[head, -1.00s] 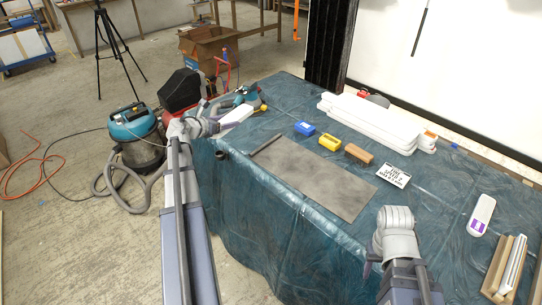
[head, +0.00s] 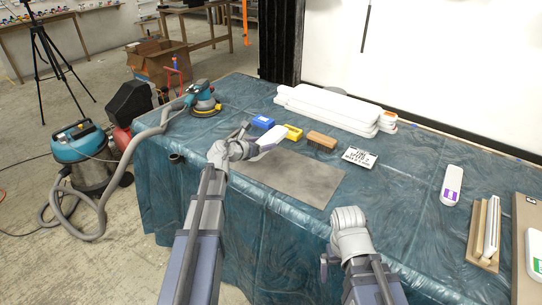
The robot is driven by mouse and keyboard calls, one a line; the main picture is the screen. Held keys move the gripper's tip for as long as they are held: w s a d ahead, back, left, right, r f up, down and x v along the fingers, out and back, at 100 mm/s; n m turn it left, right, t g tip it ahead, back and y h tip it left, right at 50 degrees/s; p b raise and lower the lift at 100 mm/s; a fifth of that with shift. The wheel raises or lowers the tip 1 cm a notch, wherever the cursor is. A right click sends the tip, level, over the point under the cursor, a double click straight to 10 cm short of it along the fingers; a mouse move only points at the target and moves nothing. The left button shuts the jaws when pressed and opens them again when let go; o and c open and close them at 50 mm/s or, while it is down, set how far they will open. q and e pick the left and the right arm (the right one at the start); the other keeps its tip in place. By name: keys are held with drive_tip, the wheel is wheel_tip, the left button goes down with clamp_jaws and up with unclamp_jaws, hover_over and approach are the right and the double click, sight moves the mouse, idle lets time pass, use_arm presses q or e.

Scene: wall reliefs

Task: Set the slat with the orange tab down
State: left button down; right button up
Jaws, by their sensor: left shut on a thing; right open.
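My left gripper (head: 252,146) is shut on a white slat (head: 271,137), held over the back left end of the dark grey mat (head: 298,181). The slat's near end is hidden by the gripper, and its tab colour is hard to make out. A small white piece (head: 388,119) sits at the right end of the white stack. My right gripper (head: 324,268) is open at the table's front, mostly hidden behind its wrist.
White boards (head: 330,106) are stacked behind. A sander (head: 203,98) is back left, wooden strips (head: 482,232) right.

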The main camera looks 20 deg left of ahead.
sight(271, 168)
use_arm(q)
drive_tip(key=shift+w+d+f, duration=0.1)
drive_tip(key=shift+d+f, duration=0.15)
drive_tip(key=shift+d, duration=0.5)
drive_tip(key=shift+w+d+f, duration=0.1)
drive_tip(key=shift+d+f, duration=0.15)
drive_tip(key=shift+d, duration=0.5)
wheel_tip(271, 168, down, 7)
drive_tip(key=b, duration=0.7)
drive_tip(key=shift+r, duration=0.1)
drive_tip(key=shift+f+b, duration=0.55)
drive_tip(key=shift+b, duration=0.15)
unclamp_jaws()
drive_tip(key=shift+s, duration=0.1)
drive_tip(key=p+v, duration=0.3)
drive_tip(key=v, duration=0.4)
drive_tip(key=shift+a, duration=0.1)
drive_tip(key=shift+s+a+r, duration=0.1)
drive_tip(key=shift+s, duration=0.2)
